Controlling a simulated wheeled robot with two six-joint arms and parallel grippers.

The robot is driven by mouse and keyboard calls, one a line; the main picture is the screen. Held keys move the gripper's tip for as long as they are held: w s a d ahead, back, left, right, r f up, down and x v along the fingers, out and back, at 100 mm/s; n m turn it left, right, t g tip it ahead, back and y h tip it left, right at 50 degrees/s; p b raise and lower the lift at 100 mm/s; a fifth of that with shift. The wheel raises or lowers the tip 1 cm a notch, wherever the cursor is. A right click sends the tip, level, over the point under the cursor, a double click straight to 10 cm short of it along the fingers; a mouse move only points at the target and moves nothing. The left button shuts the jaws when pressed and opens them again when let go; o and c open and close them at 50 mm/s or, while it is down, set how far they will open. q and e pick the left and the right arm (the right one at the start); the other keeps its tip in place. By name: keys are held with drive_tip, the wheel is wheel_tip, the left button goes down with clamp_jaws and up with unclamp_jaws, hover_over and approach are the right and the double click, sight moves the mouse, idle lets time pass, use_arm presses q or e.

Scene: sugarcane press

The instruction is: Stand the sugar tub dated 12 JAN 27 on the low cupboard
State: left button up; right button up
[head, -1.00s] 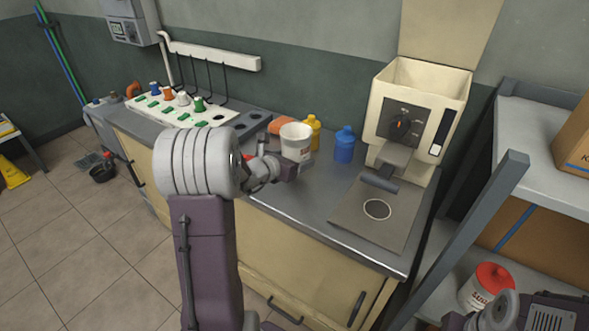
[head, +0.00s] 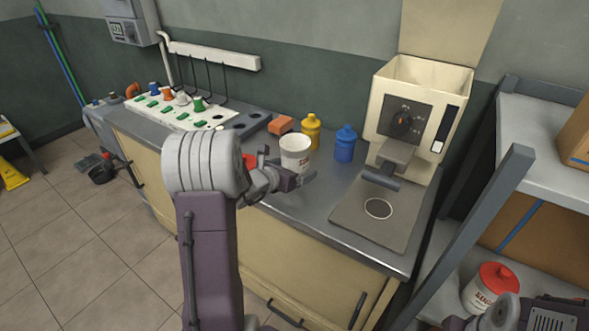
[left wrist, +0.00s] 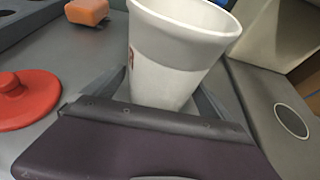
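A white, lidless tub (head: 295,155) with small red print stands upright on the grey worktop; its date is not readable. It also shows large in the left wrist view (left wrist: 175,55). My left gripper (head: 285,172) is open around the tub's lower part, one finger on each side. A red lid with a knob (left wrist: 22,98) lies on the worktop beside it, mostly hidden by my arm in the head view. A second white tub with a red lid (head: 490,288) stands on a lower shelf at right. The worktop tops a cream cupboard (head: 290,248). Only part of my right arm shows, not its gripper.
A yellow bottle (head: 311,133) and a blue bottle (head: 345,145) stand behind the tub. An orange block (head: 281,125) is behind left. The cream press (head: 415,110) and its grey mat (head: 400,222) are right. A shelf rack post (head: 475,240) rises in front.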

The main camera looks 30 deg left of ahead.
use_arm(q)
drive_tip(key=shift+r, duration=0.2)
drive_tip(key=p+v, duration=0.2)
drive_tip(key=v, duration=1)
drive_tip(key=shift+f, duration=0.1)
drive_tip(key=shift+f, duration=0.1)
